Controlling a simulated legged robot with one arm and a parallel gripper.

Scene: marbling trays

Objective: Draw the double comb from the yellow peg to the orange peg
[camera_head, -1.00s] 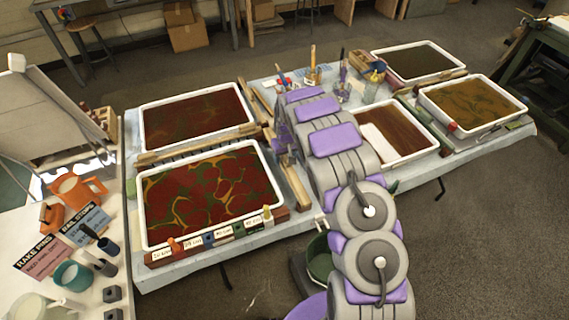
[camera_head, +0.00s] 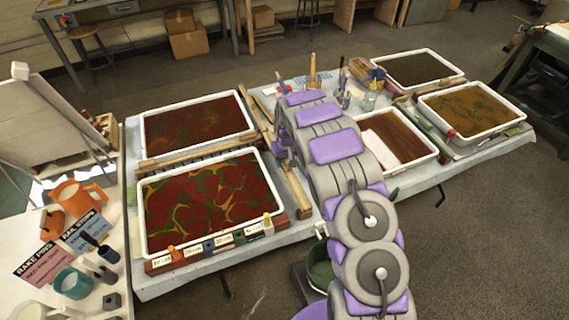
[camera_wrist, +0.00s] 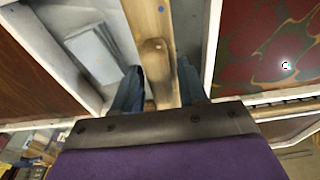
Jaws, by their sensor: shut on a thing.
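The marbled red, green and yellow bath lies in the front left white tray (camera_head: 146,236). A wooden comb (camera_head: 195,159) lies across the tray's far end; part of it shows in the wrist view (camera_wrist: 285,108). Along the tray's near edge stand an orange peg (camera_head: 172,249) at the left and a yellowish peg (camera_head: 267,219) at the right, with labelled blocks between them. My gripper (camera_wrist: 160,78) is shut on a rounded wooden handle (camera_wrist: 155,56) above a pale wooden rail (camera_wrist: 148,18). Whether this handle belongs to the comb is hidden.
The wooden rail (camera_head: 296,188) runs along the tray's right side. A brown bath tray (camera_head: 436,153) lies right of my arm, and another red tray (camera_head: 146,128) lies behind. Cups and jugs (camera_head: 74,196) crowd the left table. Jars and brushes (camera_head: 314,70) stand at the back.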

